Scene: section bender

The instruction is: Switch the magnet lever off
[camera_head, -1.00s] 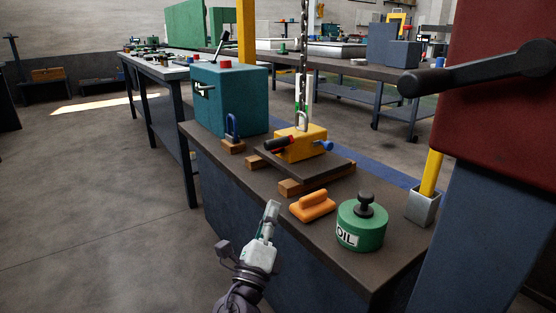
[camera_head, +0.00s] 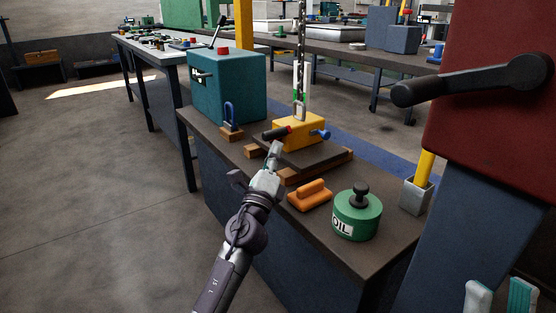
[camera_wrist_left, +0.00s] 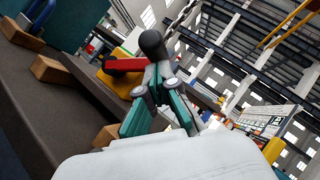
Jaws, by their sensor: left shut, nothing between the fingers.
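The yellow lifting magnet (camera_head: 303,138) sits on a dark plate (camera_head: 322,160) on the bench. Its lever (camera_head: 278,132), red with a black end, points left from the front of the block. The red part (camera_wrist_left: 124,64) and a black rounded end (camera_wrist_left: 152,42) show in the left wrist view. My left gripper (camera_head: 276,148) is shut and empty, just below and in front of the lever; I cannot tell whether they touch. In the left wrist view, its fingers (camera_wrist_left: 154,92) are close under the black end. My right gripper (camera_head: 500,296) is open at the bottom right corner.
A chain (camera_head: 301,40) and hook hang at the magnet. Wooden blocks (camera_head: 300,176), an orange handled tool (camera_head: 310,196) and a green oil can (camera_head: 356,214) stand nearby. A teal box (camera_head: 228,90) is behind left. A red machine with a black handle (camera_head: 475,80) rises right.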

